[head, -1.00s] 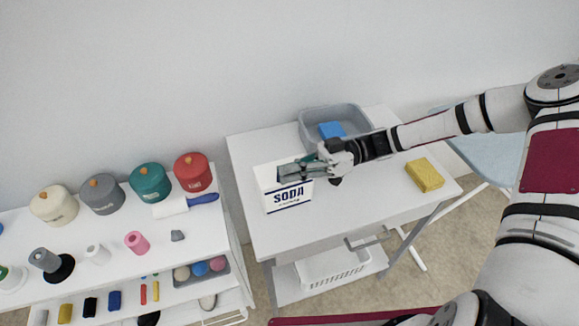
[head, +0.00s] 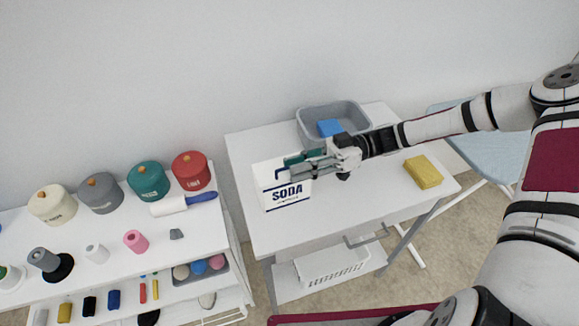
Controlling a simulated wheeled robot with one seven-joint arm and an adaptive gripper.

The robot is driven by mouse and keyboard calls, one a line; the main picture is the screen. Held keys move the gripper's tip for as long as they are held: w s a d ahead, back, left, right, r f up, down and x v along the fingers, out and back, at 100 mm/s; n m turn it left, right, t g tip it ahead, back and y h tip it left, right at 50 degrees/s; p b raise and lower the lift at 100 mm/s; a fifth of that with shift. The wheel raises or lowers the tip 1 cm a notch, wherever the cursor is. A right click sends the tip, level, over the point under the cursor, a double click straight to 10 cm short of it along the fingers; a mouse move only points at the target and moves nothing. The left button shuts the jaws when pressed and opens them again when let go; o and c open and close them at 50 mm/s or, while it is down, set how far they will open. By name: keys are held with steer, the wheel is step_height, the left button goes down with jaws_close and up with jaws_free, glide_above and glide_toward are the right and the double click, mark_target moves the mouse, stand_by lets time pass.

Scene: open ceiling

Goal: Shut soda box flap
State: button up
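The white soda box (head: 287,194), with blue "SODA" lettering on its front, stands upright on the left part of the white table. My gripper (head: 293,167) reaches in from the right, over the top of the box. Its fingers point left and cover much of the box's top. The flap is largely hidden behind the fingers, so I cannot tell its angle. I also cannot tell whether the fingers touch the box or how far apart they are.
A grey basin (head: 310,123) with a blue block (head: 330,128) stands behind the gripper. A yellow sponge (head: 423,172) lies at the table's right. The front of the table (head: 340,215) is clear. A shelf (head: 200,232) with several colored canisters stands to the left.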

steer(key=v, duration=0.9)
steer(key=shift+d, duration=0.2)
